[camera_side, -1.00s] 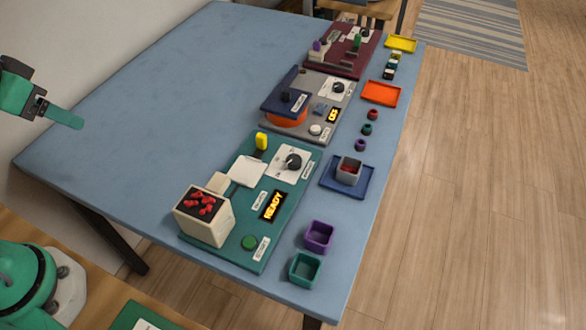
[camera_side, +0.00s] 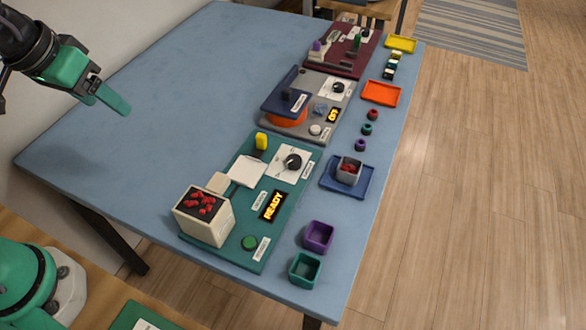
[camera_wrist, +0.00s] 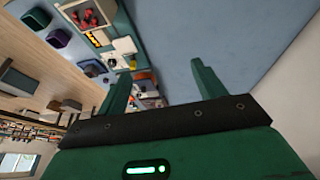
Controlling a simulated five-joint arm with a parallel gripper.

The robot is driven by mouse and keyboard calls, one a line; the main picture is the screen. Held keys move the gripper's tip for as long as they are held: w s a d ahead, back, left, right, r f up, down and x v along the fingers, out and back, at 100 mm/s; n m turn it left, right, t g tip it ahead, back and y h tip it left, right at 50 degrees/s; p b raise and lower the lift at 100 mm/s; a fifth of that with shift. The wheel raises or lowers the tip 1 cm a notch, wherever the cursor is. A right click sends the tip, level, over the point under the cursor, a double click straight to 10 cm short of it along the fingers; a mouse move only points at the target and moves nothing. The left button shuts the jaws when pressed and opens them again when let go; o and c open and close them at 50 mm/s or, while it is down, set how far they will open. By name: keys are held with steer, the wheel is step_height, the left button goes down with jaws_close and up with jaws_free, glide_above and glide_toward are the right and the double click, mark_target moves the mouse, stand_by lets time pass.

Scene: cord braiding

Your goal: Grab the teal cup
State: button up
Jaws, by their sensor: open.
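The teal cup (camera_side: 305,270) is a small, square, open-topped cup near the front right edge of the blue table (camera_side: 150,90) in the side view. It looks empty. In the wrist view the teal cup (camera_wrist: 36,18) shows at the upper left, far from the jaws. My gripper (camera_side: 113,103) hangs above the left part of the table, well away from the cup. Its two teal fingers are spread in the wrist view (camera_wrist: 162,82), with nothing between them.
A purple cup (camera_side: 319,236) stands just behind the teal one. A teal panel (camera_side: 250,210) with a cream box of red pieces (camera_side: 205,215) lies to its left. A blue tray (camera_side: 345,185) holds a grey cup (camera_side: 350,166). The table's left half is clear.

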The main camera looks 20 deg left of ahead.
steer(key=w+d+f+g, duration=0.15)
steer(key=w+d, duration=0.25)
steer(key=d, duration=0.4)
steer(key=g+y, duration=0.1)
steer(key=g, duration=0.2)
glide_above(305, 274)
step_height(305, 274, down, 15)
steer(key=shift+f, duration=4)
steer(key=c, duration=1.1)
